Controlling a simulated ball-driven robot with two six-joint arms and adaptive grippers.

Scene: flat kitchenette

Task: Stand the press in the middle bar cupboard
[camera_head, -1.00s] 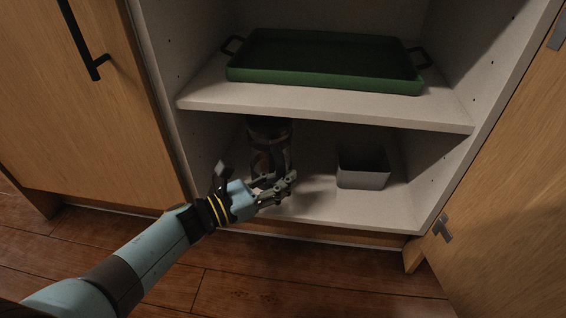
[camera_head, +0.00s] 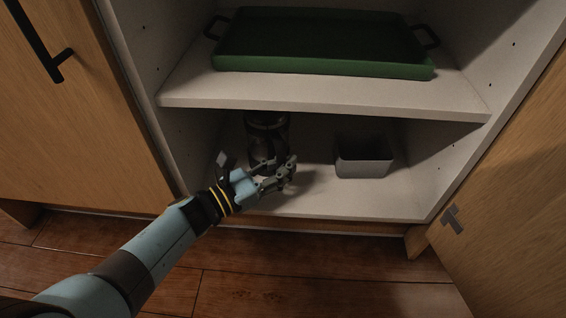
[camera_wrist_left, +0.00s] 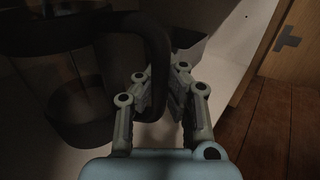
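The press (camera_head: 268,132), a dark glass cylinder, stands upright at the left of the lower compartment of the open cupboard (camera_head: 325,104). Its top is partly hidden under the shelf. In the left wrist view the press (camera_wrist_left: 62,75) fills the left side, its black handle (camera_wrist_left: 156,45) curving down between my fingers. My left gripper (camera_head: 292,168) is at the front of the press, with its fingers (camera_wrist_left: 163,78) on either side of the handle. I cannot tell whether the pads grip it. My right gripper is not in view.
A small grey open box (camera_head: 365,167) stands right of the press, with bare floor between them. A green tray (camera_head: 325,45) lies on the shelf above. An open wooden door (camera_head: 520,200) is at the right, a closed one (camera_head: 75,120) at the left.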

